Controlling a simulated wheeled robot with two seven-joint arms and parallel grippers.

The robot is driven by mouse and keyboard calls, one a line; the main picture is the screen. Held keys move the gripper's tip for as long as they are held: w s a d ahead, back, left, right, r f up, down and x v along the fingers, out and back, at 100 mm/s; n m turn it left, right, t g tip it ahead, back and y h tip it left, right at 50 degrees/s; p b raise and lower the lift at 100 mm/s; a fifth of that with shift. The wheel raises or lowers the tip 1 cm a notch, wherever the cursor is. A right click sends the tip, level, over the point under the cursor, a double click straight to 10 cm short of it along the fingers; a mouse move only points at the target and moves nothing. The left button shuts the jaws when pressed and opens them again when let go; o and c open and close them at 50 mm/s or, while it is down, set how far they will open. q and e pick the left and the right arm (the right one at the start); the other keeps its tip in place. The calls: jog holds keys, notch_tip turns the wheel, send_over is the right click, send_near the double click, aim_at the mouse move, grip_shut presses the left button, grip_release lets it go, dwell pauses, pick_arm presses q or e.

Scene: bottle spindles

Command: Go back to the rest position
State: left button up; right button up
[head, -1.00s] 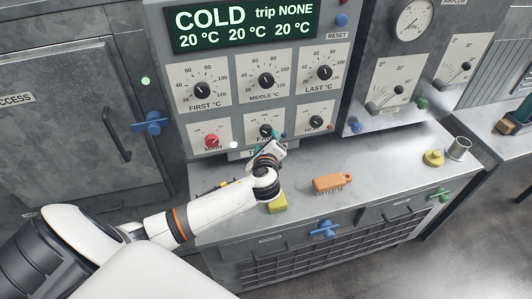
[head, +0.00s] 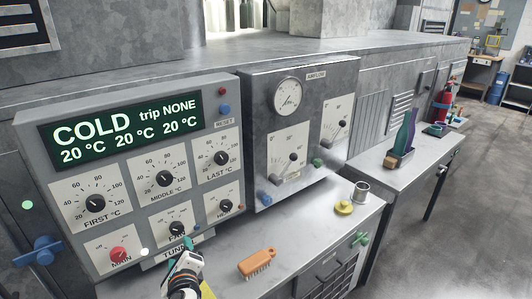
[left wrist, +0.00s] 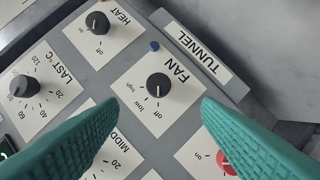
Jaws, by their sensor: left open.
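My left gripper (head: 187,246) is low in the head view, in front of the bottom edge of the grey control panel (head: 206,125). In the left wrist view its two teal fingers (left wrist: 158,106) stand wide apart with nothing between them. The black FAN knob (left wrist: 158,85) shows between and beyond the fingertips, apart from them; its pointer is near "off". In the head view the FAN knob (head: 176,229) is just above the gripper. The panel display (head: 122,130) reads COLD, trip NONE, and 20 °C three times. My right gripper is in neither view.
An orange brush (head: 257,262) lies on the metal bench right of the gripper. A yellow object (head: 344,207) and a metal cup (head: 361,191) stand farther right. A holder with bottles (head: 399,158) is on the far bench.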

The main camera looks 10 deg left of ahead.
pick_arm(q)
jog(key=s+d+f+n+g+h, duration=0.35)
jog(key=s+n, duration=0.25)
jog(key=s, duration=0.2)
jog(key=s+d+f+n+g+h, duration=0.2)
jog(key=s+d+f+n+g, duration=0.15)
jog(key=s+n, duration=0.4)
jog(key=s+d+f+n+g+h, duration=0.2)
jog(key=s+d+f+n+h, duration=0.15)
jog(key=s, duration=0.65)
notch_tip(320, 180, down, 25)
jog(key=g, duration=0.1)
jog(key=s+a+f+g+y+b, duration=0.1)
jog(key=s+a+f, duration=0.1)
jog(key=s+f, duration=1.5)
jog(key=shift+s+a+f+b, duration=0.2)
jog(key=shift+s+a+b, duration=0.05)
jog(key=shift+b, duration=0.05)
jog(key=shift+c, duration=0.6)
